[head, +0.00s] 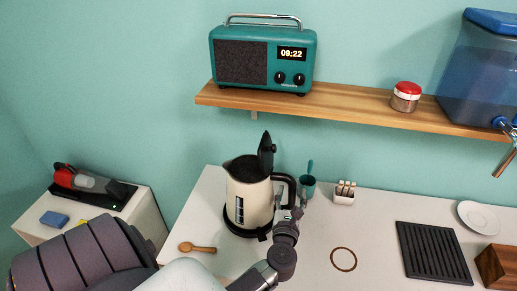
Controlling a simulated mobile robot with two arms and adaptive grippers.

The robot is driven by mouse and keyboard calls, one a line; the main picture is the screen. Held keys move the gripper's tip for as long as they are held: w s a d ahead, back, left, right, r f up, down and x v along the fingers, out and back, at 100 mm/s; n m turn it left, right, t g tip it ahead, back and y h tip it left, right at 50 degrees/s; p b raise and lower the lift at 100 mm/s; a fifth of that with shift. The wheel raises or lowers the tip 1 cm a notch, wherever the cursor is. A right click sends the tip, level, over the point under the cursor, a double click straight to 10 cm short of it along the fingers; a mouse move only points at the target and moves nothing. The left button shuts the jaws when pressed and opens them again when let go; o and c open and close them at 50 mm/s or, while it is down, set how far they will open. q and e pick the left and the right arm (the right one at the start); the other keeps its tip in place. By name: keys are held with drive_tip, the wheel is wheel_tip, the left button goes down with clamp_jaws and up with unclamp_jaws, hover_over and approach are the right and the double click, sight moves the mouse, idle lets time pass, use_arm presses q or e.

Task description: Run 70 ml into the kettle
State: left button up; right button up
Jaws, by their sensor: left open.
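The cream kettle (247,200) with black trim stands upright on its dark base on the white counter. Its black lid (266,152) is raised, and its black handle (291,188) faces right. My left gripper (292,207) is open at the lower part of the handle; I cannot tell whether the fingers are around it or touch it. A blue water tank (475,75) sits on the wooden shelf at the right, partly cut off by the picture edge. Its tap (505,124) juts out below. My right gripper is out of view.
The wooden shelf (345,105) bears a teal radio (265,58) and a red-lidded jar (405,96). A wooden spoon (197,247) and a black ribbed mat (432,250) lie on the counter (375,215).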

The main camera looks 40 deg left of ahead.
use_arm(q)
drive_tip(key=shift+c, duration=0.4)
drive_tip(key=shift+c, duration=1.2)
clamp_jaws()
drive_tip(key=shift+w+r, duration=0.1)
drive_tip(key=shift+r, duration=0.05)
drive_tip(key=shift+r, duration=0.15)
